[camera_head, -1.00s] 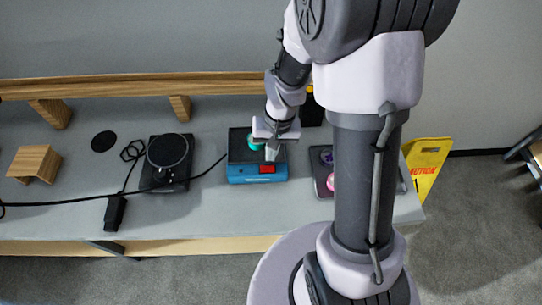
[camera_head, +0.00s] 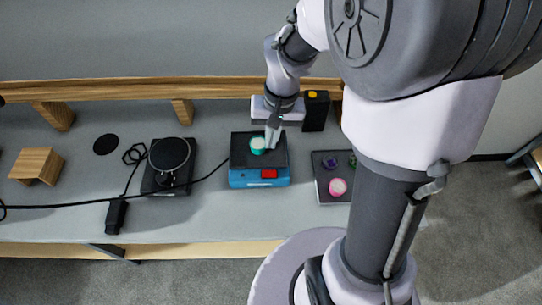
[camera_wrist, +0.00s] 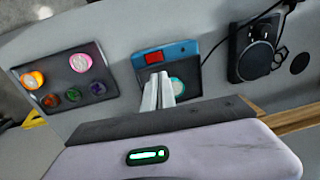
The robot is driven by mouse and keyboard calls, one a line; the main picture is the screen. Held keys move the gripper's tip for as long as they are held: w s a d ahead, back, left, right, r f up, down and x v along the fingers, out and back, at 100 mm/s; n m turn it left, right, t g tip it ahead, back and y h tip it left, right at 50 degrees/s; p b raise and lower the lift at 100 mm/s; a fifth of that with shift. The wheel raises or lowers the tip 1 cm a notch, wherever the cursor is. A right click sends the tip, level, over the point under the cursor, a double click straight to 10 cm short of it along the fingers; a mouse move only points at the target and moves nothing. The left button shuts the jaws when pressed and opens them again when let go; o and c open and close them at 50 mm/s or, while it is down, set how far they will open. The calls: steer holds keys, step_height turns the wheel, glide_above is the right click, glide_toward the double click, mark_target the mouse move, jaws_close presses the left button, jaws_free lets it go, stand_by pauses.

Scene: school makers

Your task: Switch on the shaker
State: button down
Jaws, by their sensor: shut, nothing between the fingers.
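The shaker (camera_head: 245,182) is a blue box with a black top plate on the bench, and it also shows in the wrist view (camera_wrist: 181,49). A red switch (camera_head: 268,173) is on its front; the same switch is visible in the wrist view (camera_wrist: 154,58). A teal round piece (camera_head: 257,144) lies on the plate. My gripper (camera_head: 271,146) is shut and empty, with its fingers pointing down over the plate behind the switch. In the wrist view its fingertips (camera_wrist: 160,78) appear just short of the switch. I cannot tell whether they touch the plate or the switch's position.
A dark tray (camera_head: 325,194) with several coloured round pieces stands right of the shaker. A black box (camera_head: 315,112) with a yellow button stands behind. A black round-topped device (camera_head: 170,153) and its cables lie left. A wooden rail (camera_head: 120,88) runs along the back.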

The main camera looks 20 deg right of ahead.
mark_target(265, 173)
steer(key=f+b, duration=0.2)
steer(key=f, duration=0.2)
steer(key=a+f+b, duration=0.1)
steer(key=f+b, duration=0.1)
steer(key=f, duration=0.3)
steer(key=f+b, duration=0.2)
steer(key=f, duration=0.2)
steer(key=shift+w+a+f, duration=0.3)
steer(key=shift+a+f, duration=0.05)
steer(key=shift+f, duration=0.05)
steer(key=shift+a+f, duration=0.1)
steer(key=shift+f, duration=0.25)
steer(key=shift+r, duration=0.1)
steer(key=shift+s, duration=0.1)
steer(key=shift+s+d+r, duration=0.15)
steer(key=shift+d+r, duration=0.1)
steer(key=shift+d, duration=0.55)
steer(key=shift+a, duration=0.1)
